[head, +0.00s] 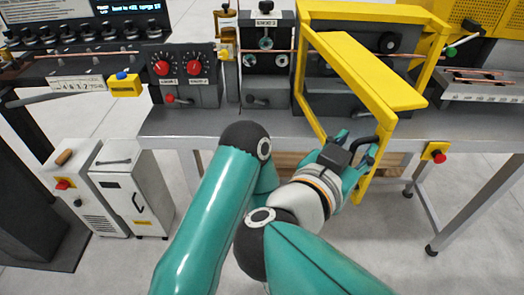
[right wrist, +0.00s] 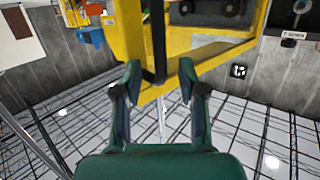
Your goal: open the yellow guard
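The yellow guard (head: 368,75) is a frame on the front of the machine at the right of the bench in the head view. Its lower part juts out over the bench's front edge and carries a black bar handle (head: 363,146). My right gripper (head: 357,152) is at this handle. In the right wrist view my right gripper (right wrist: 159,80) has its fingers apart, one on each side of the black handle (right wrist: 155,74), with gaps visible. The yellow guard (right wrist: 125,30) fills the top there. Whether a finger touches the handle is unclear. My left gripper is out of view.
The grey bench (head: 240,126) holds a control box with red knobs (head: 178,67) and a clamp unit (head: 266,60) left of the guard. A yellow box with a red button (head: 435,152) hangs at the bench's right. White cabinets (head: 130,190) stand at the floor's left.

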